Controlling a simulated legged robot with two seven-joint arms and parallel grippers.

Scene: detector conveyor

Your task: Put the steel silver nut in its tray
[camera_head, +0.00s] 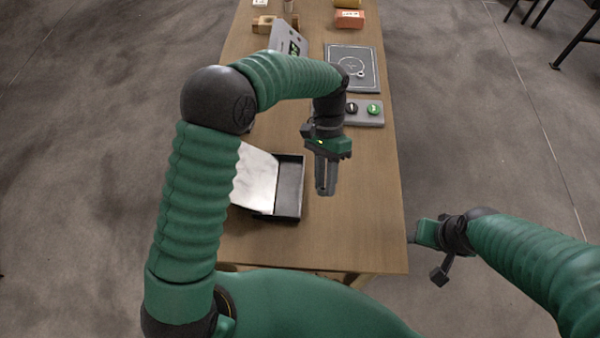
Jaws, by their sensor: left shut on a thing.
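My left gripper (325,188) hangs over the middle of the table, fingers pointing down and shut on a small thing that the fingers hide. I cannot make out the steel silver nut anywhere. A black tray (291,187) lies just left of the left gripper, with a bright silvery panel (256,178) beside its dark part; my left arm covers its left side. The gripper is apart from the tray, right of its edge. My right gripper (413,239) is off the table's right edge, low and far from the tray; its fingers are too small to read.
Behind the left gripper are a grey box with a black and a green button (374,108) and a dark plate with a circle drawing (352,68). A grey panel (289,42) and several blocks stand farther back. The table's (365,220) front right is clear.

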